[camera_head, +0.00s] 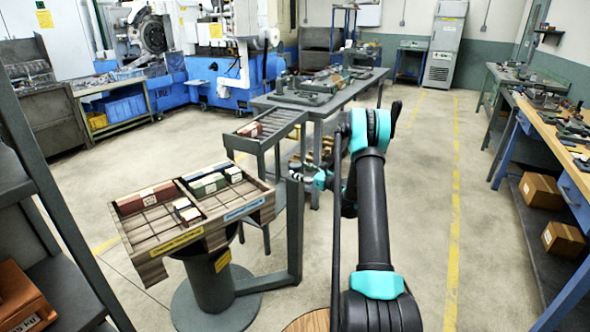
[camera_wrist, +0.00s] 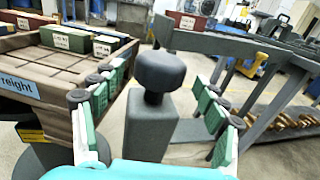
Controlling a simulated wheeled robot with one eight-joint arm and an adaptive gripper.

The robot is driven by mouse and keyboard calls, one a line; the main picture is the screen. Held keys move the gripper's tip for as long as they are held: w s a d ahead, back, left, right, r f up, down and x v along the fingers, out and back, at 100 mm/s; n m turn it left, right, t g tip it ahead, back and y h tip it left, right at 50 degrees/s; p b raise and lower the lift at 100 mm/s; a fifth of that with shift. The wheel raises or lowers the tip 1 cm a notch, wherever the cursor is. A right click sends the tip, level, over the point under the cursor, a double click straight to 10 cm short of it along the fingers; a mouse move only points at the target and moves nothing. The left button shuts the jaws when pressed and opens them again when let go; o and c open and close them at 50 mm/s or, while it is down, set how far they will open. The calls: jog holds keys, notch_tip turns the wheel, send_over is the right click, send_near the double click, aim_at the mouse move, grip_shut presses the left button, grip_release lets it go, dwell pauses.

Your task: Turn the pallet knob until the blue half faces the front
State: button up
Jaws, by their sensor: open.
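The pallet (camera_head: 165,243) is a wooden tray on a round grey pedestal, split into two halves. Its yellow label (camera_head: 176,242) is at the left and its blue label (camera_head: 244,210) at the right, both on the near edge in the head view. The black knob (camera_wrist: 160,72) tops a grey post (camera_wrist: 150,125) beside the pallet. My gripper (camera_wrist: 162,82) is open, with its green-padded fingers on either side of the knob and post, apart from the knob.
Shelving (camera_head: 45,235) is close at the left. The floor right of my arm is clear up to the blue-legged bench.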

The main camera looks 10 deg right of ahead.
aim_at(295, 168)
jog(key=shift+x, duration=1.75)
jog(key=shift+c, duration=0.6)
jog(key=c, duration=1)
jog(key=shift+c, duration=0.2)
